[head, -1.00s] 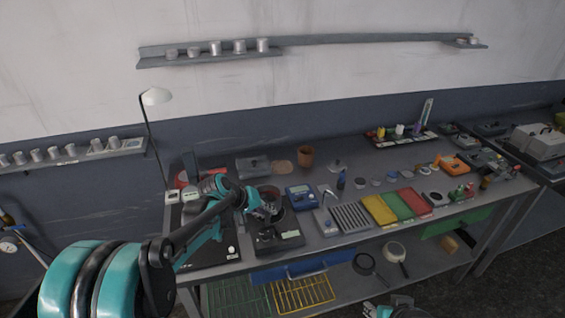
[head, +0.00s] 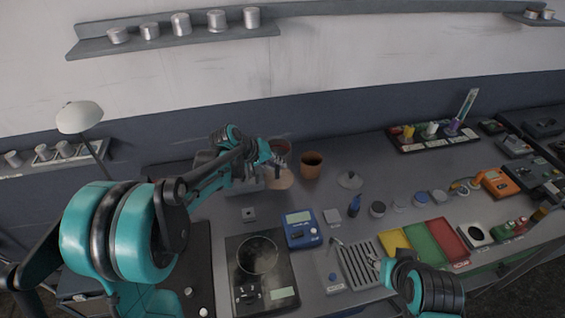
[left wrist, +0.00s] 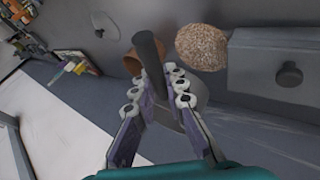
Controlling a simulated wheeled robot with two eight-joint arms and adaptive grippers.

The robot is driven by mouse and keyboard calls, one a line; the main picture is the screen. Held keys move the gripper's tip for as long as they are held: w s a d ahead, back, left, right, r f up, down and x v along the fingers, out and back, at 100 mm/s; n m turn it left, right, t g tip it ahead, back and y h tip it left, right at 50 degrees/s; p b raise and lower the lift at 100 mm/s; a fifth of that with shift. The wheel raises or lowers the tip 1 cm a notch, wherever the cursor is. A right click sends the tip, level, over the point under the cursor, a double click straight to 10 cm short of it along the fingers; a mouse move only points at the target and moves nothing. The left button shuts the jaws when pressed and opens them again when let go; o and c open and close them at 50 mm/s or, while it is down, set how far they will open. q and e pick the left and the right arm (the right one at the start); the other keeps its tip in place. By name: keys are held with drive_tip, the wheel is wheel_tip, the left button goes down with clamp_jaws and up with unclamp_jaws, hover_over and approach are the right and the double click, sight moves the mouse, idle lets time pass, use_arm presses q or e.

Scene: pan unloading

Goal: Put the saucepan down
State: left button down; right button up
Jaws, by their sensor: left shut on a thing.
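In the left wrist view my left gripper (left wrist: 155,88) is shut on a dark, rod-like handle (left wrist: 149,52); most of the pan is hard to make out there. The gripper is over or beside the tan round mat (head: 281,179), which also shows in the wrist view (left wrist: 202,47). I cannot tell whether the pan touches the bench. My right gripper (head: 376,264) is near the front slotted rack, its jaws unclear.
The hotplate (head: 270,272) stands at the front with a dark round top. A brown pot (head: 312,163) stands right of the mat. A grey box with a knob (left wrist: 275,75) is beside the mat. A lid (head: 350,180) and a blue meter (head: 300,230) lie farther right.

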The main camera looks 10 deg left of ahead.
use_arm(q)
drive_tip(key=f, duration=0.1)
drive_tip(key=f+b, duration=0.1)
drive_tip(key=f, duration=0.3)
drive_tip(key=shift+w+b, duration=0.35)
drive_tip(key=shift+b, duration=0.05)
drive_tip(key=shift+f+b, duration=0.7)
drive_tip(key=shift+f, duration=1.75)
use_arm(e)
drive_tip(key=shift+w+f, duration=0.2)
drive_tip(key=shift+f, duration=0.6)
drive_tip(key=shift+w+f, duration=0.2)
drive_tip(key=shift+f, duration=0.6)
drive_tip(key=shift+f, duration=0.1)
use_arm(q)
drive_tip(key=c, duration=1.6)
unclamp_jaws()
drive_tip(key=shift+f, duration=0.1)
drive_tip(key=shift+o, duration=0.2)
